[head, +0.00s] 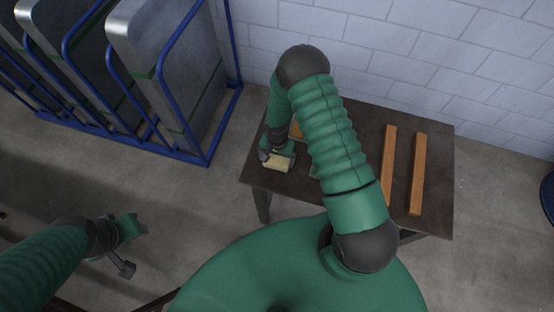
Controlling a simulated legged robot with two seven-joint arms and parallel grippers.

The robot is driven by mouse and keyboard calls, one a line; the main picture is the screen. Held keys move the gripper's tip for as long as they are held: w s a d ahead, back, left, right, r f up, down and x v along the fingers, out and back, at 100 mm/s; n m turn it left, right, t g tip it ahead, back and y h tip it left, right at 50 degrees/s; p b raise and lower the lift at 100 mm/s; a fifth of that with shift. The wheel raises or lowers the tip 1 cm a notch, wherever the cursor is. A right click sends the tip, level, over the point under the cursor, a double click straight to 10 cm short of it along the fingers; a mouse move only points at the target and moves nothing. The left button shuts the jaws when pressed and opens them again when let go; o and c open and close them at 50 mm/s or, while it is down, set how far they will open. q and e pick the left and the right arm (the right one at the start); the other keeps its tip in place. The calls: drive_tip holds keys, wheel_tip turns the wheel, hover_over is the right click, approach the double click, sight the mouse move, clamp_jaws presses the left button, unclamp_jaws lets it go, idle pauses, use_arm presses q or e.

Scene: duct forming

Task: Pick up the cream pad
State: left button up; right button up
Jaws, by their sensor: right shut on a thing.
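The cream pad (282,165) is at the left end of the dark table (328,197), at my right gripper. My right gripper (270,156) reaches down over the table's left side and is shut on the cream pad. I cannot tell whether the pad is still touching the table. My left gripper (132,250) hangs over the bare floor, left of the table, away from the pad. Its fingers are small and seen at an angle, so their opening is unclear.
Two orange-brown wooden bars (389,165) (418,175) lie on the table's right side. Another orange-brown piece (296,130) is partly hidden behind my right arm. A blue rack (194,156) with grey metal panels (180,70) stands at the upper left. A white block wall (430,60) is behind the table.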

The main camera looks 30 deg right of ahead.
sight(277, 158)
drive_tip(key=c, duration=0.3)
drive_tip(key=shift+w+r+b, duration=0.1)
drive_tip(key=shift+r+b, duration=0.2)
drive_tip(key=shift+r, duration=0.3)
wheel_tip(277, 158, up, 2)
drive_tip(key=shift+r+b, duration=0.1)
drive_tip(key=shift+b, duration=0.35)
drive_tip(key=s+a+b, duration=0.1)
drive_tip(key=s+a, duration=0.3)
drive_tip(key=s, duration=0.3)
drive_tip(key=s+a+r+b, duration=0.1)
drive_tip(key=s+a+b, duration=0.1)
drive_tip(key=s+a, duration=0.2)
drive_tip(key=s, duration=0.2)
drive_tip(key=shift+s+a+r, duration=0.15)
drive_tip(key=shift+s+r, duration=0.15)
drive_tip(key=shift+s, duration=0.1)
